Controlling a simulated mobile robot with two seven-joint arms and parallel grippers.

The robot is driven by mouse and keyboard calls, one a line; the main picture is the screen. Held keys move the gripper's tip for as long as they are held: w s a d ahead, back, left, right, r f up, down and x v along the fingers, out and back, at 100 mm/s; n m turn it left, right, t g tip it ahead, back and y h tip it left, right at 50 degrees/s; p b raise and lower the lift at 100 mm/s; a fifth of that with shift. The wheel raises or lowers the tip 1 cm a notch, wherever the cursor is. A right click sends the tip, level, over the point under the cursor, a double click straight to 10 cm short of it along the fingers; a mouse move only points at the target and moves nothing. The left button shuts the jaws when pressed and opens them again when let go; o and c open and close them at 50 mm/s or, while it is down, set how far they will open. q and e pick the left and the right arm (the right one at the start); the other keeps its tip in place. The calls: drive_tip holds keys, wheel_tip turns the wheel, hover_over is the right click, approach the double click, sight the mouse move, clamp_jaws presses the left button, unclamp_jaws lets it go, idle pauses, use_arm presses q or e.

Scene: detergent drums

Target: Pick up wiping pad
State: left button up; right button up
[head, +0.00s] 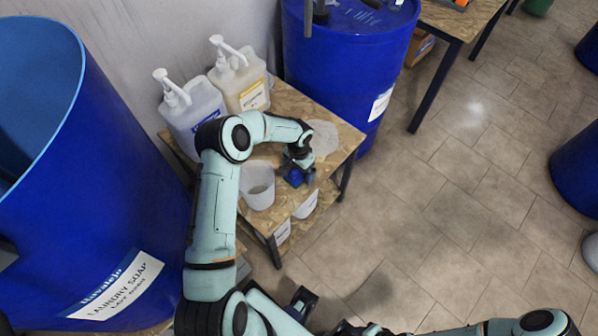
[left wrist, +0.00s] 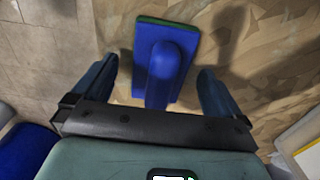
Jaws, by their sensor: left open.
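The wiping pad (left wrist: 163,65) is a blue block with a raised rounded blue handle and a green edge. In the left wrist view it lies on the wooden table top, with its handle between the two fingers of my left gripper (left wrist: 158,88). The fingers are open, with a gap on each side of the handle. In the head view my left gripper (head: 297,170) is low over the table, and the blue pad (head: 294,180) shows partly under it. A dark part at the bottom of the head view looks like my right gripper (head: 300,302); its jaws are unclear.
The small wooden table (head: 340,137) also holds a translucent cup (head: 257,186) left of the gripper, two pump bottles (head: 191,112) (head: 240,80) behind, and a pale round item (head: 323,137). Blue drums (head: 350,60) (head: 80,190) stand behind and left.

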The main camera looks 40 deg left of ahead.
use_arm(q)
drive_tip(key=shift+f, duration=0.3)
drive_tip(key=c, duration=1.1)
drive_tip(key=shift+c, duration=0.2)
drive_tip(key=shift+r, duration=0.15)
